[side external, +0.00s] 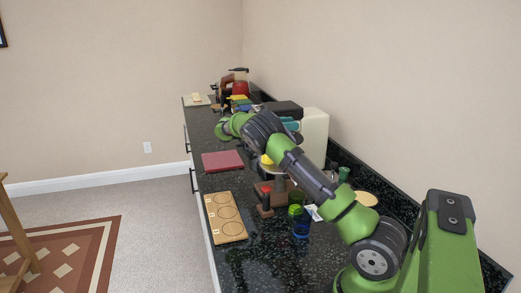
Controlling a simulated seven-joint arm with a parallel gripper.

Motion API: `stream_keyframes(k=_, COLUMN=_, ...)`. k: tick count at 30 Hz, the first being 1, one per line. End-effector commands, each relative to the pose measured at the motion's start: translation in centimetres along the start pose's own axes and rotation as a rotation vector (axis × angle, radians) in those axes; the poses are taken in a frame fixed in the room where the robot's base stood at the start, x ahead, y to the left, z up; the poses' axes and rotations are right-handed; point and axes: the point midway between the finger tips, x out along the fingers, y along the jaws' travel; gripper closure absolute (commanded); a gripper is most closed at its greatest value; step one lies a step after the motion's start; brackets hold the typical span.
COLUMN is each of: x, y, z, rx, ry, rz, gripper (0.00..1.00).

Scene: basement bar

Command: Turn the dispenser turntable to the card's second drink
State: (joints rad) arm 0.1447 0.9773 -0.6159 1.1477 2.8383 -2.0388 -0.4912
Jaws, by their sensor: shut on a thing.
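My arm reaches from the lower right across the counter, and its green end section shows near the far middle. My gripper's fingers are hidden from this side, so I cannot see what they touch. What looks like the dispenser turntable (283,172) is a pale round top partly behind my arm, with a yellow item (266,160) at its edge. A brown stand with a red top (266,199) is in front of it. A small white card (313,213) stands beside the blue cup (301,229); its marks are too small to read.
A wooden board with several rings (226,217) and a dark red mat (222,161) lie along the counter's front edge. A green cup (295,210) is near the blue one. A cream appliance (315,133) stands by the wall. A red blender (240,84) and coloured items crowd the far end.

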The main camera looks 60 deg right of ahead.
Motion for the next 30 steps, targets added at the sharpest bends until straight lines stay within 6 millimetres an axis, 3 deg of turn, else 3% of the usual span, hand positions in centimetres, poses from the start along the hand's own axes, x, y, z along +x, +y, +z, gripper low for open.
stream_keyframes(k=11, x=0.1, y=0.0, z=-0.3, rx=0.007, ry=0.005, rz=0.004, gripper=1.00)
stream_keyframes(k=12, x=0.1, y=0.0, z=-0.3, rx=0.008, ry=0.005, rz=0.004, gripper=0.57)
stream_keyframes(k=16, x=0.1, y=0.0, z=-0.2, rx=0.006, ry=0.004, rz=0.005, gripper=0.37)
stream_keyframes(k=25, x=0.0, y=0.0, z=-0.1, rx=0.003, ry=0.002, rz=0.005, gripper=0.37)
stream_keyframes(k=30, x=-1.0, y=-0.1, z=0.0, rx=0.002, ry=0.000, rz=0.006, gripper=0.37)
